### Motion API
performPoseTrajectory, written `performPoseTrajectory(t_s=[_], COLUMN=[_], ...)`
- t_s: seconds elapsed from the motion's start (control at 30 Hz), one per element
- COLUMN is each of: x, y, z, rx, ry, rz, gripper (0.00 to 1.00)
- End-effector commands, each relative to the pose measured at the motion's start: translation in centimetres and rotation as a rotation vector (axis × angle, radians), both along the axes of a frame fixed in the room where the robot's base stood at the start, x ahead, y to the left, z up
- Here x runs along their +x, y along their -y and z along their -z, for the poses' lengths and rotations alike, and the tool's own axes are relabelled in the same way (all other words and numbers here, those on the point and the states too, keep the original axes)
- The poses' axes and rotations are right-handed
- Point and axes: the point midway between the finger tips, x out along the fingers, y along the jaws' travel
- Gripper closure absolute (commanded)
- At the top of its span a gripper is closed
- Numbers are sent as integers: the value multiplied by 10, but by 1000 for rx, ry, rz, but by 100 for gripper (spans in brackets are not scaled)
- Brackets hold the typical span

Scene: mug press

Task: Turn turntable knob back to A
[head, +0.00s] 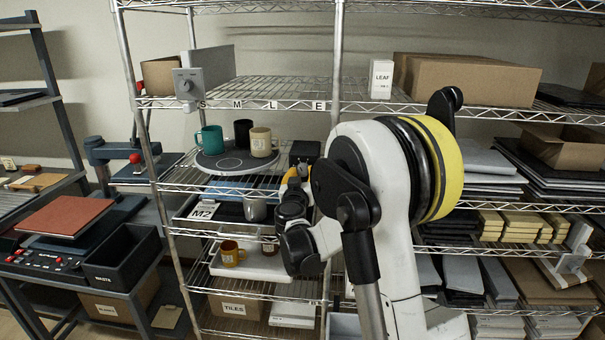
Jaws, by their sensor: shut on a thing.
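The turntable (211,164) is a grey disc on the wire shelf at mid-left. A green mug (210,139), a black mug (243,132) and a cream mug (262,143) stand on it. My gripper (291,178) is at the end of my arm, just right of the turntable's edge, beside a small black block (304,152). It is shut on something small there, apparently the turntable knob. The knob and its letter marks are too hidden and small to read.
A grey box with a dial (188,83) hangs on the shelf's left post. Wire shelves and posts closely surround my gripper. A press (122,160) stands at left.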

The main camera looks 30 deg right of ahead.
Motion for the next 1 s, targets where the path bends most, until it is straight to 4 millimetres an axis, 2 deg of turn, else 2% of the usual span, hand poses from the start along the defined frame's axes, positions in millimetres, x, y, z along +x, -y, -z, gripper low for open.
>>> performPoseTrajectory(t_s=[0.7,1.0], x=[-1,-1], y=[1,1], z=[0,0], rx=[-470,-619], ry=[-319,-419], rz=[0,1], gripper=[99,99])
